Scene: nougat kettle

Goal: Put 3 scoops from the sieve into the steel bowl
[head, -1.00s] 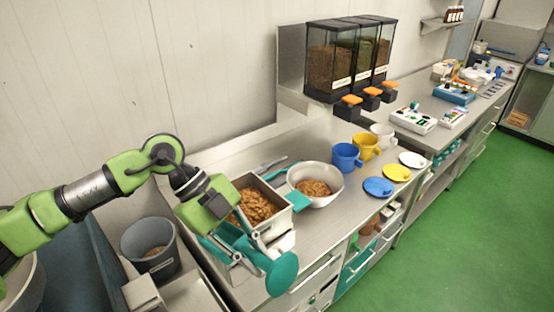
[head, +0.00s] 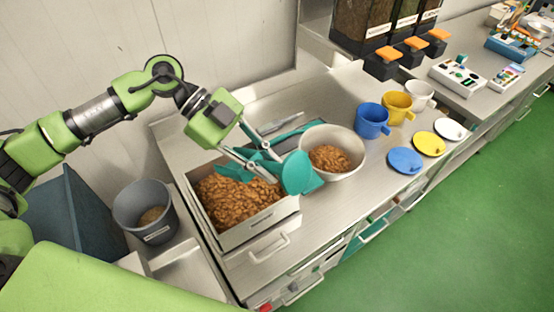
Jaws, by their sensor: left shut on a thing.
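The sieve (head: 263,230) is a rectangular metal container filled with brown pieces, at the counter's left end. The steel bowl (head: 355,136) stands beyond it to the right, with brown pieces in it. My left gripper (head: 258,163) is above the sieve's far right part, shut on a teal scoop (head: 297,173) with a round disc-shaped part. The disc overlaps the bowl's left edge in the picture; I cannot tell whether they touch. The scoop's inside and load are hidden. My right gripper is not in view.
A grey bucket (head: 143,205) stands left of the sieve. Blue (head: 373,118), yellow (head: 398,105) and white (head: 420,94) cups stand right of the bowl, with lids or saucers in front. Dispensers (head: 362,25) stand behind.

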